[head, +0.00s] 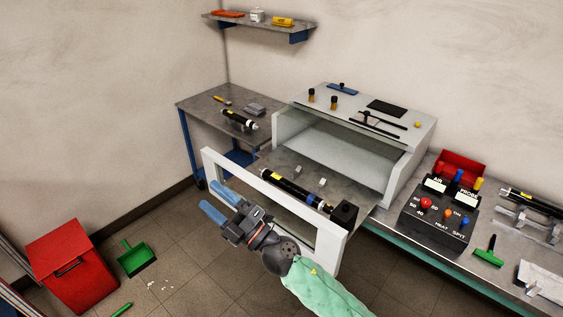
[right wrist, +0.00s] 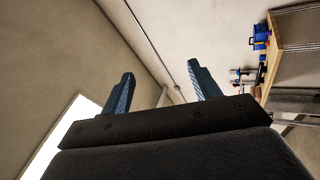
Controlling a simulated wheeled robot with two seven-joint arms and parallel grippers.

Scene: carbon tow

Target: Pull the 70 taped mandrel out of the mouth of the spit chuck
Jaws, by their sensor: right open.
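A dark taped mandrel (head: 290,189) lies across the pulled-out shelf of the white oven in the head view. It has a yellow mark and a light left end. Its right end meets the black block of the spit chuck (head: 345,214); how deep it sits in the mouth I cannot tell. The number 70 is not readable. My right gripper (head: 209,198) is open and empty, in front of the oven's white door frame and to the left of the mandrel, apart from it. Its two blue fingers also show spread in the right wrist view (right wrist: 160,88). My left gripper is not in view.
The white door frame (head: 213,165) stands between my right gripper and the shelf (head: 350,187). Another dark mandrel (head: 238,120) lies on the back-left table. A black control box (head: 440,212) and a rack with more rods (head: 530,218) are at right. A red bin (head: 70,262) stands at left.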

